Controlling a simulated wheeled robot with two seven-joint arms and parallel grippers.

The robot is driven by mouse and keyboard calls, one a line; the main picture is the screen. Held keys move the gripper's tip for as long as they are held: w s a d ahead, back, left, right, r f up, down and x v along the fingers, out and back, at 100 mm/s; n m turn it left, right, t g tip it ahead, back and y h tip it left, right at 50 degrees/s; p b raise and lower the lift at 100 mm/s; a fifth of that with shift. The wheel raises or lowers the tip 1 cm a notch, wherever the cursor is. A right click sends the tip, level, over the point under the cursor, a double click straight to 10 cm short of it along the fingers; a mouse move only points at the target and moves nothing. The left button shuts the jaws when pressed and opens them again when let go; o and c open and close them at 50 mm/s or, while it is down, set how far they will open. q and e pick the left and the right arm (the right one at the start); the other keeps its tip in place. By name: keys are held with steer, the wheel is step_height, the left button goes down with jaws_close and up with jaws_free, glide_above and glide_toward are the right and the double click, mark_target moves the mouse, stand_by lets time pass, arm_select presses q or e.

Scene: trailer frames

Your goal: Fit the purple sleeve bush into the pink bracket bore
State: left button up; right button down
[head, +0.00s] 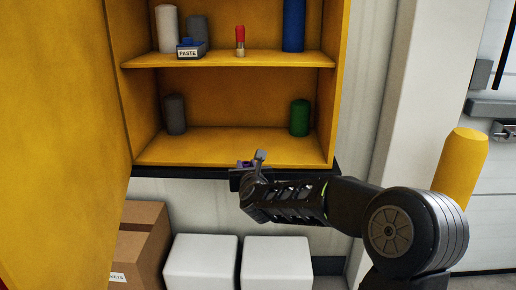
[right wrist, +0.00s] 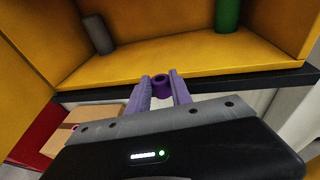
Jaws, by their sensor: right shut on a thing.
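My right gripper (head: 252,163) is in front of the yellow cabinet's lower edge in the head view. In the right wrist view its two fingers (right wrist: 161,77) are shut on the purple sleeve bush (right wrist: 161,86), a short ring with its open hole showing between the fingertips. In the head view only a small purple patch (head: 243,164) shows at the gripper, mostly hidden. I cannot make out the pink bracket in either view; a small pink spot (right wrist: 75,127) by the gripper body in the right wrist view is too small to identify. My left gripper is out of view.
The open yellow cabinet has a middle shelf (head: 290,60) with bottles, a paste box (head: 190,49) and a red-topped item (head: 240,38). Grey (head: 175,115) and green (head: 299,118) cylinders stand on the lower shelf. Cardboard (head: 146,225) and white boxes (head: 277,265) sit below.

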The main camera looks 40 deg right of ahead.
steer(key=s+a+f+n+t+y+p, duration=0.1)
steer(key=s+a+f+n+y, duration=0.1)
steer(key=a+f, duration=0.6)
steer(key=s+a+f+n+y+p, duration=0.1)
steer(key=s+a+f+n+y, duration=0.1)
steer(key=a+f+y, duration=0.3)
steer(key=a+f+n, duration=0.1)
steer(key=a+f, duration=0.3)
steer(key=a, duration=0.7)
steer(key=shift+s+f+t, duration=0.15)
steer(key=shift+f+t, duration=0.1)
steer(key=shift+t, duration=0.15)
